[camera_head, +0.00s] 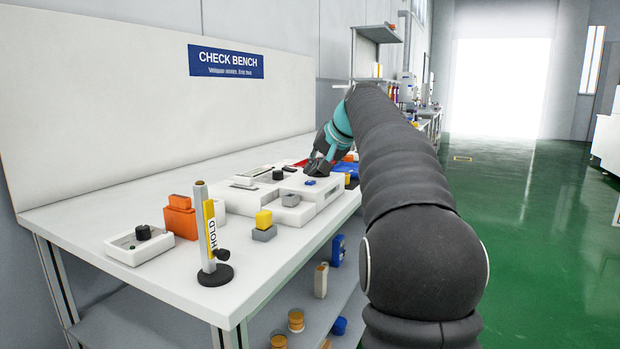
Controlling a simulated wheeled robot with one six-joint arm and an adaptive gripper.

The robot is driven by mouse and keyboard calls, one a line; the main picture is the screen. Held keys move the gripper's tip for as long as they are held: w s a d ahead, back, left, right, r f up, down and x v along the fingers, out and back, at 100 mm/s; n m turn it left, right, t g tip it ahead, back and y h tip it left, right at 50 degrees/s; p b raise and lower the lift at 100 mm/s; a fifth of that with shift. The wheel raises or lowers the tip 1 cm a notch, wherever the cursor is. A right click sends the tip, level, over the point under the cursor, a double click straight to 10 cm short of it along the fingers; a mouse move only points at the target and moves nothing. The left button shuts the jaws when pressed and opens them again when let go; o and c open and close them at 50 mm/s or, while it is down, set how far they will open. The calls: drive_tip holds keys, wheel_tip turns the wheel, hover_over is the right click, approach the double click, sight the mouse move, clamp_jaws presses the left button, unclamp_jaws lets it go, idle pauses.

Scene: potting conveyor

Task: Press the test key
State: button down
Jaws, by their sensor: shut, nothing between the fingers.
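White check devices (322,203) stand on the bench, with a small blue key (310,183), a grey block (291,200) and a black knob (278,175) on top. I cannot read any label that names the test key. My gripper (316,171) is shut and empty, pointing down over the far part of the white device, just behind the blue key. I cannot tell whether its fingertips touch the surface. My dark arm hides the bench's right far part.
A yellow HOLD post (209,228) stands at the bench's front. A white box with a black knob (140,245), an orange block (181,217) and a yellow-topped grey block (264,225) are nearby. The green floor (530,230) at right is clear.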

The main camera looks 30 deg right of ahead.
sight(312, 182)
drive_tip(key=shift+r, duration=0.15)
wheel_tip(312, 182, up, 3)
drive_tip(key=p, duration=0.2)
drive_tip(key=shift+p, duration=0.35)
drive_tip(key=shift+r+b, duration=0.3)
drive_tip(key=shift+r, duration=0.6)
